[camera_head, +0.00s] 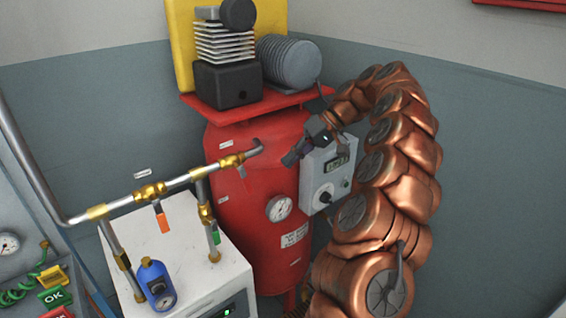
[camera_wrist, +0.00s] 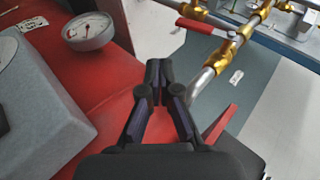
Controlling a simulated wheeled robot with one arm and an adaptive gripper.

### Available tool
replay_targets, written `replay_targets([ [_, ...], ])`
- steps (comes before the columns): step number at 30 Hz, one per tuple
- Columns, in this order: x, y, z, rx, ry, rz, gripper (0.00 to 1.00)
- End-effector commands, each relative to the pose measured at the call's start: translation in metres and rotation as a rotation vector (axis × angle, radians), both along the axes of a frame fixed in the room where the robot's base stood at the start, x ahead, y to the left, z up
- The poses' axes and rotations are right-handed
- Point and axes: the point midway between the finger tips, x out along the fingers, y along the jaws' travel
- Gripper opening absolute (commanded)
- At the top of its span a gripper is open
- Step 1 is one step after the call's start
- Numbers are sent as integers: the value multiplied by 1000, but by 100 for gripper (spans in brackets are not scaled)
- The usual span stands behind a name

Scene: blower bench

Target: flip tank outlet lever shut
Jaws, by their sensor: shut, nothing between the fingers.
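The red tank (camera_head: 245,205) stands in the corner, with an outlet pipe leaving its upper left. A brass valve (camera_head: 231,160) sits on that pipe close to the tank; it also shows in the wrist view (camera_wrist: 228,52). Its red-gripped lever (camera_wrist: 207,27) sticks out to the left in the wrist view, crosswise to the pipe. In the head view the lever is small and hard to make out against the red tank. My gripper (camera_head: 291,158) is shut and empty in front of the tank, right of the valve and apart from it. Its closed fingertips (camera_wrist: 158,72) point towards the pipe.
A pressure gauge (camera_head: 279,208) and a grey control box (camera_head: 325,175) are on the tank front. Further valves have an orange lever (camera_head: 162,219) and a green lever (camera_head: 206,213). A white cabinet (camera_head: 185,265) and a blue filter bowl (camera_head: 156,284) stand at lower left.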

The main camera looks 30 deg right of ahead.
Motion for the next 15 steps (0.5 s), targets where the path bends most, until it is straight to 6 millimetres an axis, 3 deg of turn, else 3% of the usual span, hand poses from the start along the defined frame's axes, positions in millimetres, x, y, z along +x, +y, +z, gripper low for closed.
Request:
replay_targets([
  [15, -2, -34, 12, -2, 1, -2, 0],
])
